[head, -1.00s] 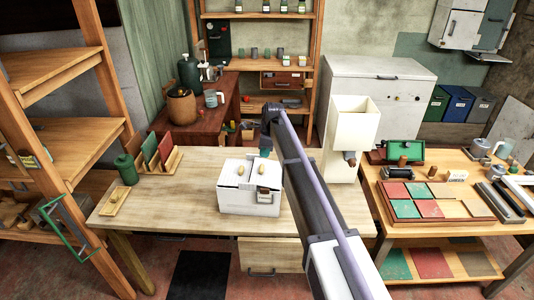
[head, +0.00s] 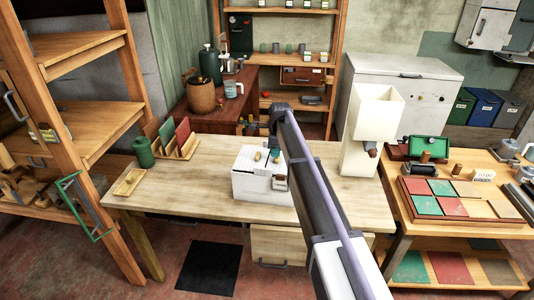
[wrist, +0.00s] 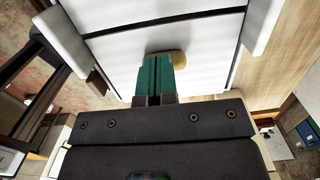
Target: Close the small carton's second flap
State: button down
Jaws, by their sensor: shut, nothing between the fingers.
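The white box (head: 262,184), which looks like the small carton, stands on the wooden table with a small tan oval piece (head: 258,156) on top. In the wrist view its white panels (wrist: 120,50) fill the upper part, crossed by dark seams, with a tan oval piece (wrist: 172,54) in the middle. My gripper's green fingertips (wrist: 153,75) are together and empty, overlapping the near side of that piece; I cannot tell whether they touch. In the head view my arm hides part of the box's right side. I cannot tell which flap is open.
A tall cream machine (head: 372,130) stands on the table to the right. A green canister (head: 144,152), a rack of coloured boards (head: 178,140) and a small wooden tray (head: 130,182) are at the left. The tabletop left of the box is clear.

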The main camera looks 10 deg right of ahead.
jog(key=shift+d, duration=0.25)
jog(key=shift+r, duration=0.2)
jog(key=shift+r+p, duration=0.65)
jog(key=shift+p, duration=0.2)
notch_tip(320, 180, up, 14)
jog(key=p, duration=1.4)
jog(key=s+d+f+n+b, duration=0.1)
jog(key=s+f+n+b, duration=0.1)
jog(key=s+n, duration=0.5)
jog(key=s+d+f+n+b, duration=0.1)
jog(key=s+n, duration=0.6)
jog(key=s, duration=1.3)
jog(key=s+f+n+b, duration=0.4)
jog(key=s+n, duration=0.3)
jog(key=s, duration=0.6)
jog(key=shift+s+d+h, duration=0.15)
jog(key=shift+d+h, duration=0.25)
